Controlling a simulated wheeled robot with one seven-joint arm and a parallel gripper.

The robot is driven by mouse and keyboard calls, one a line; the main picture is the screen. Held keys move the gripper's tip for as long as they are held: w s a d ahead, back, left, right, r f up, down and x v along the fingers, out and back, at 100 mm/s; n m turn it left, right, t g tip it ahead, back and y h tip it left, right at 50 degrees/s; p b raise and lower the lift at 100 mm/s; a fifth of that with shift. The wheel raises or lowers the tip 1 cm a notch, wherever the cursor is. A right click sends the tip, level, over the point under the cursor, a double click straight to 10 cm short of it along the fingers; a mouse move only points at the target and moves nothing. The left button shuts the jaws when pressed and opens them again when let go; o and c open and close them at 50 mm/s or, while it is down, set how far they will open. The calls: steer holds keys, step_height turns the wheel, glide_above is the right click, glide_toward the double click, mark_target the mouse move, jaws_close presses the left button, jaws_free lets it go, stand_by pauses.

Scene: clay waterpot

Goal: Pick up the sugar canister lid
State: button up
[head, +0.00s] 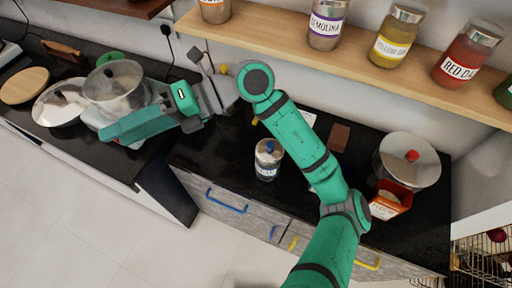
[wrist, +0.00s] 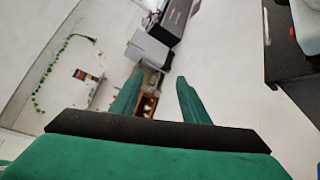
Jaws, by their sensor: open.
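The sugar canister (head: 267,168) is a small jar with a dark label, too small to read surely. It stands upright on the black counter. Its grey lid (head: 268,149) with a blue knob sits on top. My gripper (head: 112,133) is up and to the left of the canister in the head view, apart from it, in front of the stove area. In the wrist view my gripper's two green fingers (wrist: 160,76) stand apart with nothing between them. The wrist view shows floor and distant furniture, and neither canister nor lid.
A shelf (head: 275,20) with jars runs above the counter. Pots, including a steel pot (head: 115,85), stand at the left. A red box (head: 390,200) and a round lid with a red knob (head: 411,156) are at the right. The counter around the canister is mostly clear.

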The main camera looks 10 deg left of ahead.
steer(key=w+d+f+m+t+h, duration=0.1)
steer(key=w+d+f+t+h, duration=0.25)
steer(key=w+d+f, duration=0.2)
steer(key=m+t+h, duration=0.4)
steer(key=h, duration=0.7)
glide_above(270, 144)
step_height(270, 144, down, 9)
steer(key=shift+w+f, duration=0.1)
steer(key=shift+f, duration=0.65)
steer(key=f, duration=0.4)
steer(key=shift+s, duration=0.3)
steer(key=shift+w+f, duration=0.15)
steer(key=shift+f, duration=0.4)
